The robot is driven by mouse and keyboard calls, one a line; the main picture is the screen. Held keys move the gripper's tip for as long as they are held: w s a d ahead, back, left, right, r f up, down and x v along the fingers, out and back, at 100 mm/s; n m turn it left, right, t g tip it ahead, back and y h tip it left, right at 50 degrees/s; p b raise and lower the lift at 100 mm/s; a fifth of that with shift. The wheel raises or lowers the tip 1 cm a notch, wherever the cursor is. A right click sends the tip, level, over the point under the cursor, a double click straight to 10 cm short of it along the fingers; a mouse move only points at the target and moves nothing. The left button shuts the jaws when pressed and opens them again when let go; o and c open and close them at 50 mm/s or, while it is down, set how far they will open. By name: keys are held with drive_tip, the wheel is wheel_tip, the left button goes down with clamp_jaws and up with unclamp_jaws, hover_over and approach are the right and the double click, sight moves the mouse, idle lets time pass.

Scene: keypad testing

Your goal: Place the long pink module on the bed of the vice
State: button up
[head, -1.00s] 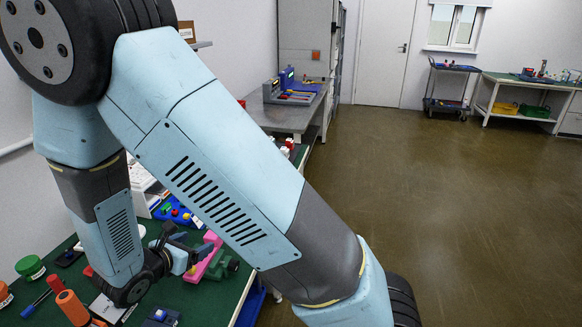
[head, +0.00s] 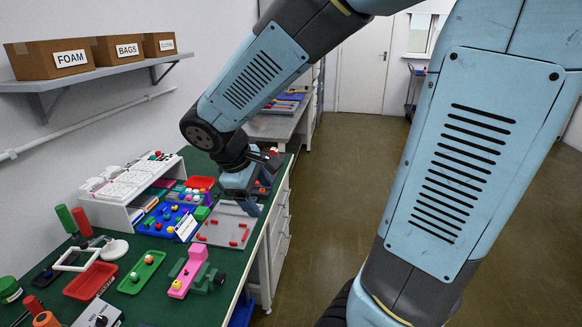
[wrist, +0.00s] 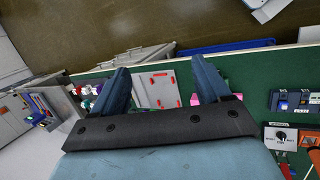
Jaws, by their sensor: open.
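The long pink module (head: 188,272) lies on the green bench in the head view. A dark green device, which looks like the vice (head: 208,278), shows on both sides of it. The module seems to rest across it, but I cannot tell how it sits between the jaws. My gripper (head: 250,205) is away from the module, farther back along the bench and above the grey tray. In the wrist view its two fingers (wrist: 158,90) are spread apart with nothing held between them. A bit of pink (wrist: 207,85) shows beside the right finger there.
The grey tray with red pieces (head: 226,226) lies below my gripper. A blue tray with balls (head: 166,222), a green tray (head: 141,272) and a red tray (head: 90,281) stand around it. A shelf with boxes (head: 100,77) hangs on the wall. Open floor lies right of the bench.

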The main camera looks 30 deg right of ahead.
drive_tip(key=s+d+r+m+t+y, duration=0.3)
drive_tip(key=s+r+m+y, duration=0.1)
drive_tip(key=s+r+m, duration=0.5)
drive_tip(key=shift+s+r+t+y, duration=0.3)
drive_tip(key=shift+s+r+t, duration=0.1)
drive_tip(key=shift+r, duration=0.1)
